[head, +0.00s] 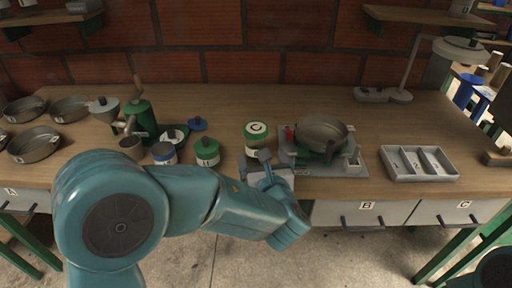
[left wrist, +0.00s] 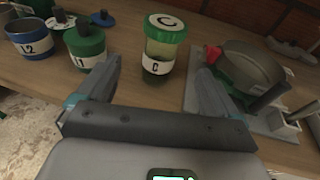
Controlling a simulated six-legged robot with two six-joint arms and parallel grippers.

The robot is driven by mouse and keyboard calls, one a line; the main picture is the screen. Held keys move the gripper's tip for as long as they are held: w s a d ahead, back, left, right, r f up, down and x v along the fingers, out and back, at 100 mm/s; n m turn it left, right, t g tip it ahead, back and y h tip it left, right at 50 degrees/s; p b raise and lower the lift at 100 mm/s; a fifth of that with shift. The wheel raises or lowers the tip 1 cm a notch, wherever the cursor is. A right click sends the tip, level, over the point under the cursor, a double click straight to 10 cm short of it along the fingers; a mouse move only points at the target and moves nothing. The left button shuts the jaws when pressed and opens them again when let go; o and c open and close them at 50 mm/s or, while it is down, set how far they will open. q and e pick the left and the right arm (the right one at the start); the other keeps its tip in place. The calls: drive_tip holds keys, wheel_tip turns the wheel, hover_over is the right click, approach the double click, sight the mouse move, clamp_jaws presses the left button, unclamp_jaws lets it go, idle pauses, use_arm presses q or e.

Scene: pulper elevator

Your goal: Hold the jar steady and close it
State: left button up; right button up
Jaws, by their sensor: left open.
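A jar marked C (left wrist: 157,62) stands upright on the bench, with clear walls, dark contents low inside and a green lid (left wrist: 166,26) on top. Whether the lid is fully tightened cannot be told. The jar also shows in the head view (head: 256,142), left of the grey fixture. My left gripper (left wrist: 157,72) is open, with a finger either side of the view and the jar standing ahead, between the finger lines and not touched. It also shows in the head view (head: 262,166), in front of the jar. My right gripper is not in view.
A green jar L1 (head: 207,153) and a blue jar L2 (head: 164,154) stand to the left, with a blue lid (head: 198,124) behind. A grey fixture with a metal bowl (head: 321,131) stands close right. A compartment tray (head: 418,163) lies further right.

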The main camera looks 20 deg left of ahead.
sight(257, 144)
use_arm(q)
drive_tip(key=x, duration=0.6)
drive_tip(key=shift+w, duration=0.25)
drive_tip(key=shift+p+x, duration=0.3)
drive_tip(key=shift+x, duration=2.25)
drive_tip(key=shift+r, duration=0.15)
drive_tip(key=shift+w, duration=0.1)
drive_tip(key=shift+c, duration=0.2)
drive_tip(key=c, duration=1.2)
drive_tip(key=shift+o, duration=0.2)
drive_tip(key=shift+r, duration=0.15)
wheel_tip(257, 144, up, 20)
drive_tip(key=p, duration=0.4)
